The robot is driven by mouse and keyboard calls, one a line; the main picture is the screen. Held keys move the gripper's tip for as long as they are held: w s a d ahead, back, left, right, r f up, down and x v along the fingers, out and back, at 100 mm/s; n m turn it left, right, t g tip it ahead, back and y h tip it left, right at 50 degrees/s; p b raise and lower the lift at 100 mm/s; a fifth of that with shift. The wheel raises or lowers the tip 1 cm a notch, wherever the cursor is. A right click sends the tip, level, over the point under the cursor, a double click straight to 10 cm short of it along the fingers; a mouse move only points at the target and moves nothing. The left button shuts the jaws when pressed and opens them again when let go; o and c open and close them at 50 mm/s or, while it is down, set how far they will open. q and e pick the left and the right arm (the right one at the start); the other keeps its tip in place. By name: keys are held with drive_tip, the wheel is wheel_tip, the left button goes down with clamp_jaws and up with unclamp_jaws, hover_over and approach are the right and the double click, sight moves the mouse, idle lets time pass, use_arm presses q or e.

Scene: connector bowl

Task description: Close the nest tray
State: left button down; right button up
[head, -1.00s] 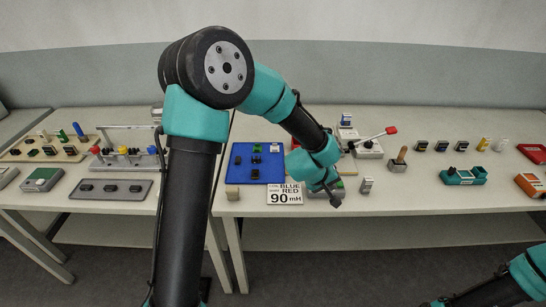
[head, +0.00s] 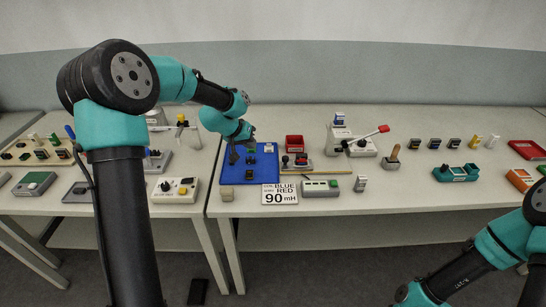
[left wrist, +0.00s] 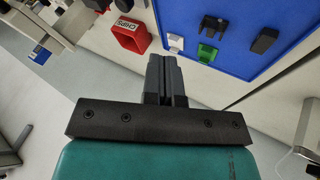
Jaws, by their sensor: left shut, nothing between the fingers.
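My left gripper (head: 238,153) is over the blue board (head: 236,177), its fingers dark and small against it. In the left wrist view the two fingers (left wrist: 164,65) are together and empty, above the pale table beside the blue board (left wrist: 222,30). A black connector (left wrist: 213,26) and a green one (left wrist: 206,53) sit on that board. No part is labelled as the nest tray, and I cannot tell which it is. A small device with a black knob and red part (head: 302,163) stands right of the board. My right arm enters at the lower right; its gripper is out of view.
A red box labelled CHIPS (left wrist: 130,34) stands near the board; it also shows in the head view (head: 294,143). A sign (head: 279,194), a grey-green box (head: 320,188) and a red-handled lever (head: 383,129) are nearby. Free table lies at the front right.

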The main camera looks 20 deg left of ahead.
use_arm(q)
drive_tip(key=x, duration=1)
drive_tip(key=shift+w+f, duration=0.1)
drive_tip(key=shift+f, duration=0.1)
drive_tip(key=d, duration=0.2)
drive_tip(key=shift+w+d+r, duration=0.1)
drive_tip(key=shift+w+d, duration=0.15)
drive_tip(key=shift+d, duration=0.1)
drive_tip(key=shift+w+d, duration=0.15)
drive_tip(key=shift+d, duration=0.45)
